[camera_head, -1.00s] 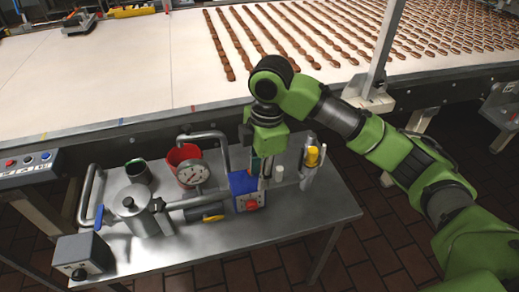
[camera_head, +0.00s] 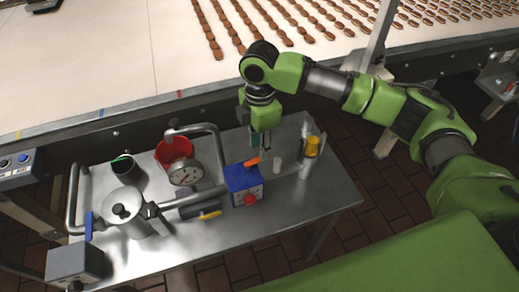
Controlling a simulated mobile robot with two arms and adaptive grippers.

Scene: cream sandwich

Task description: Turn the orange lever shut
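The orange lever (camera_head: 252,161) shows on top of a blue box (camera_head: 236,179) with a red round knob (camera_head: 250,199) on its front, in the head view. The lever lies slantwise, its right end pointing up and right in the picture. My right gripper (camera_head: 262,138) hangs just behind and above the lever, fingers downward. I see no object in it. Its fingers are small and partly dark, so their opening is unclear, as is any contact with the lever. My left gripper is out of view.
The steel table also holds a gauge (camera_head: 187,173), a red pot (camera_head: 174,151), a lidded metal pot (camera_head: 125,211), pipes and a yellow-banded fitting (camera_head: 311,147). A conveyor with rows of biscuits (camera_head: 300,25) runs behind. The table's front right is clear.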

